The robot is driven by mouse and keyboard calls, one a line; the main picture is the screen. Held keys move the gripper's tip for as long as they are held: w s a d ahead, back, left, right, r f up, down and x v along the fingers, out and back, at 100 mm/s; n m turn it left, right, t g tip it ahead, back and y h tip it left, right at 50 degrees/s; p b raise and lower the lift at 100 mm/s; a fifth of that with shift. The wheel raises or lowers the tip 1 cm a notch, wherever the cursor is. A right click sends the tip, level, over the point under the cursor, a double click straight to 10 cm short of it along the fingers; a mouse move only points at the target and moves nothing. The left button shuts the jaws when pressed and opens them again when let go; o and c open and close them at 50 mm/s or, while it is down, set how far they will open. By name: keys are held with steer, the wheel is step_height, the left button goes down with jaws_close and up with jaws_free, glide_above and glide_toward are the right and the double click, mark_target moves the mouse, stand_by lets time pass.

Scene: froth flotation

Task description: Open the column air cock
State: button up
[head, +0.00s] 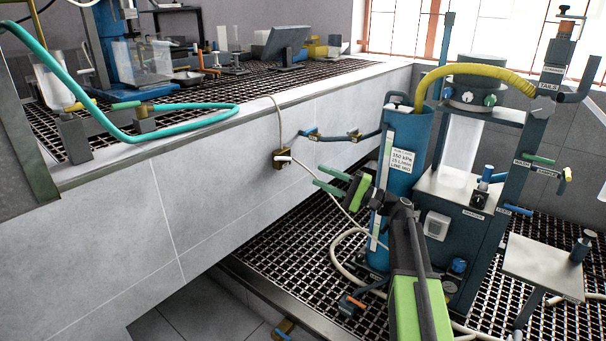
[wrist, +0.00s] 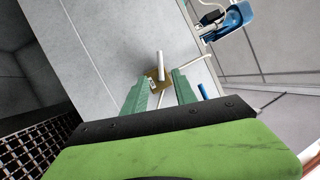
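A small brass cock (head: 280,161) with a white lever (head: 284,158) sits on the grey wall face below the bench edge. I take it for the column air cock, but no label on it is readable. A thin pale hose runs from it towards the blue column (head: 409,150). My gripper (head: 317,176) is open and empty, its green fingers pointing at the wall to the right of the cock. In the wrist view, the brass body (wrist: 154,84) and white lever (wrist: 161,66) show between and beyond the fingertips (wrist: 159,80). No contact is visible.
A blue pipe with small fittings (head: 352,135) runs along the wall to the right of the cock. The flotation stand (head: 463,215) is right of my arm. A teal hose (head: 170,122) lies on the upper bench. The wall left of the cock is clear.

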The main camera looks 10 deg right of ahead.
steer(key=shift+v, duration=1.55)
